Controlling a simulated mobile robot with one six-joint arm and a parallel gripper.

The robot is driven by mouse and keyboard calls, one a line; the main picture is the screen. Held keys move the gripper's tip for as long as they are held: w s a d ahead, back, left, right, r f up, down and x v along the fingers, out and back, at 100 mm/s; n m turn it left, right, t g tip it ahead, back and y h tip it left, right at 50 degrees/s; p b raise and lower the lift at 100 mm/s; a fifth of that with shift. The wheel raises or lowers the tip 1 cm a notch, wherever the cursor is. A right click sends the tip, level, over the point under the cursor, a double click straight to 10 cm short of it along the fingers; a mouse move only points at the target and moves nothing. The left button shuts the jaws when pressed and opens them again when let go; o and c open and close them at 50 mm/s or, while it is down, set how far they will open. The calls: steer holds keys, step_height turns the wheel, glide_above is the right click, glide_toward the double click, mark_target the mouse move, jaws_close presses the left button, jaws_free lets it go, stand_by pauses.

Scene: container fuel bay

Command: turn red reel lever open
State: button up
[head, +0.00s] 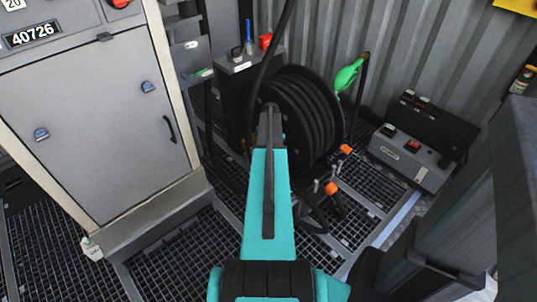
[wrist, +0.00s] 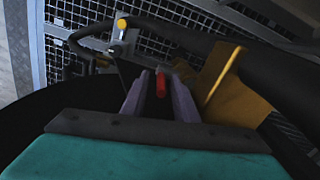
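In the wrist view, the red reel lever (wrist: 161,83) shows as a short red bar beyond and between my gripper's fingers. My gripper (wrist: 160,78) has two purple-grey fingers with a gap between them, so it is open. The lever lies in line with the gap, and I cannot tell whether either finger touches it. In the head view, the black hose reel (head: 305,110) stands behind my teal arm. The gripper tips and the red reel lever cannot be made out there.
In the wrist view, a yellow-orange plate (wrist: 235,95) stands close right of the fingers, and a yellow knob (wrist: 122,23) is above. In the head view, a grey cabinet (head: 105,130) is left, a green nozzle (head: 347,74) behind the reel, and a control box (head: 415,150) right.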

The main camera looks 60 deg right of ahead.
steer(key=shift+w+a, duration=0.1)
steer(key=shift+w, duration=0.15)
steer(key=shift+r+p, duration=0.6)
steer(key=shift+r, duration=0.25)
step_height(320, 180, up, 4)
steer(key=shift+r+p, duration=0.25)
steer(key=shift+p, duration=1)
steer(key=shift+s+r+p, duration=0.2)
steer(key=shift+r+p, duration=0.3)
steer(key=shift+r, duration=0.45)
